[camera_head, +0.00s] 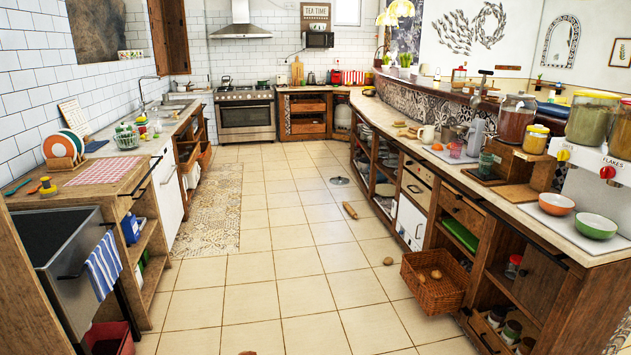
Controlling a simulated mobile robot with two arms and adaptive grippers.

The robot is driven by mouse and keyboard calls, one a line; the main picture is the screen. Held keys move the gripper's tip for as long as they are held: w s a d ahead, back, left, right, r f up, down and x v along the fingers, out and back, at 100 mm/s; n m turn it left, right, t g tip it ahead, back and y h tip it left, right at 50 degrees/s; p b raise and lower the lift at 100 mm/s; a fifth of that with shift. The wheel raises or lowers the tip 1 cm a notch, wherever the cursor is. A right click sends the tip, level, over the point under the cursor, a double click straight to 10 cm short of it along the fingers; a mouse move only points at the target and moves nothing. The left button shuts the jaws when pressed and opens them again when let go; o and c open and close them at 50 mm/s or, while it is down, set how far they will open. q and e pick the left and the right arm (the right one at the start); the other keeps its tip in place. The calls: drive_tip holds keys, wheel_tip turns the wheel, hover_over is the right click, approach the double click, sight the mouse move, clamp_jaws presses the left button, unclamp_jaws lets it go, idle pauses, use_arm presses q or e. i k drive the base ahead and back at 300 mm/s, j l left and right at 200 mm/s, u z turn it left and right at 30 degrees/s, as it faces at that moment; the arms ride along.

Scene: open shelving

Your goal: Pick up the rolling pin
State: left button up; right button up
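The rolling pin (350,210) is a short wooden cylinder. It lies on the tiled floor (290,245) right of the picture's middle, a little out from the open shelving (385,165) under the right counter. It points slightly away from me and nothing touches it that I can see. Neither of my grippers shows in the head view, so I cannot see how far they are from the pin.
Loose potatoes (388,261) and a round metal lid (339,181) lie on the floor. A patterned rug (210,215) lies left. The middle floor is clear.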

sight(352, 213)
drive_tip(key=i+u, duration=0.1)
drive_tip(key=i, duration=3.15)
drive_tip(key=i+j+z, duration=0.2)
drive_tip(key=i, duration=0.3)
drive_tip(key=i+z, duration=0.25)
drive_tip(key=i, duration=0.25)
drive_tip(key=i+j+z, duration=0.2)
drive_tip(key=i+j, duration=0.15)
drive_tip(key=i, duration=0.15)
drive_tip(key=i+j+z, duration=0.15)
drive_tip(key=z, duration=0.35)
drive_tip(key=i+j+z, duration=0.3)
drive_tip(key=z, duration=0.2)
drive_tip(key=i+j+z, duration=0.15)
drive_tip(key=j+z, duration=0.3)
drive_tip(key=i+j+z, duration=0.15)
drive_tip(key=j, duration=0.4)
drive_tip(key=i+j+z, duration=0.15)
drive_tip(key=j, duration=0.4)
drive_tip(key=j+z, duration=0.1)
drive_tip(key=j, duration=0.45)
drive_tip(key=i+j+z, duration=0.15)
drive_tip(key=j, duration=0.4)
